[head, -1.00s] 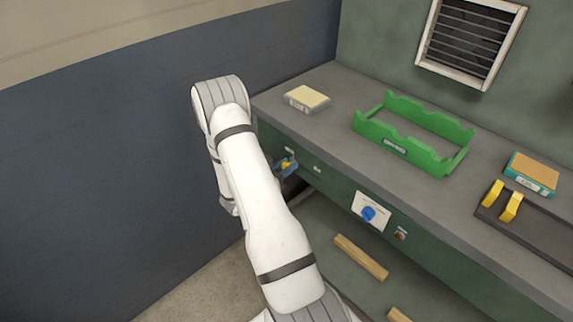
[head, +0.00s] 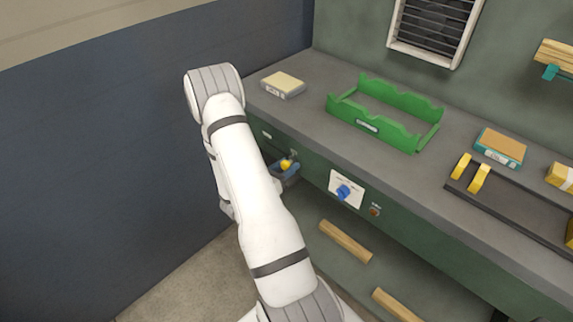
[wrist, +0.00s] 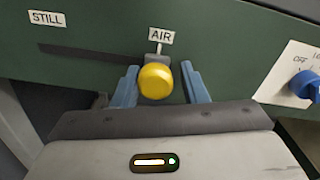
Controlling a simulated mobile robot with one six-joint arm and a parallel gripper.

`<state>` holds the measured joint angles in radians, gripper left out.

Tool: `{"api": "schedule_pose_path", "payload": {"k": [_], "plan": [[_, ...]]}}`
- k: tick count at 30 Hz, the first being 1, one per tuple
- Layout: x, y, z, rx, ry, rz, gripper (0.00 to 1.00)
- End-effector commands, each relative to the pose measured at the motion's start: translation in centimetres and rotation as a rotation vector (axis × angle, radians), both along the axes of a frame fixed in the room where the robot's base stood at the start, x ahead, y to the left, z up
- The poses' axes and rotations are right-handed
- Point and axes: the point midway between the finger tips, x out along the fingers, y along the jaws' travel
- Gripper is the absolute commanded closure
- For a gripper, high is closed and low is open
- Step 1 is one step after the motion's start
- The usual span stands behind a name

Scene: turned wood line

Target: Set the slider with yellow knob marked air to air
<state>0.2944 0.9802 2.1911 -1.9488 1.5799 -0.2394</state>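The yellow knob (wrist: 155,80) of the slider sits directly below the AIR label (wrist: 161,36) in the wrist view, at the right end of its dark slot (wrist: 68,52). The STILL label (wrist: 47,18) is at the far left. My gripper (wrist: 160,84) has its two blue fingers on either side of the knob, apart, with a clear gap on the right and a narrow one on the left. In the head view, the knob (head: 286,165) shows between the blue fingers at the green bench front, partly hidden by my gripper (head: 287,172).
A blue dial (head: 343,191) on a white plate lies right of the slider, with a small brown button (head: 375,211) beyond. A green cradle (head: 415,139) and a pale block (head: 283,84) stand on the bench top. Wood pieces (head: 345,241) lie below.

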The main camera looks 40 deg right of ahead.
Motion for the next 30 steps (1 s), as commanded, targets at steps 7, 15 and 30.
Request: {"api": "schedule_pose_path", "payload": {"k": [7,15,30], "plan": [[0.0,-0.1,0.0,0.000,-0.002,-0.002,0.48],[0.0,0.8,0.0,-0.001,-0.003,0.000,0.48],[-0.6,7.4,0.0,-0.001,-0.002,-0.001,0.48]]}}
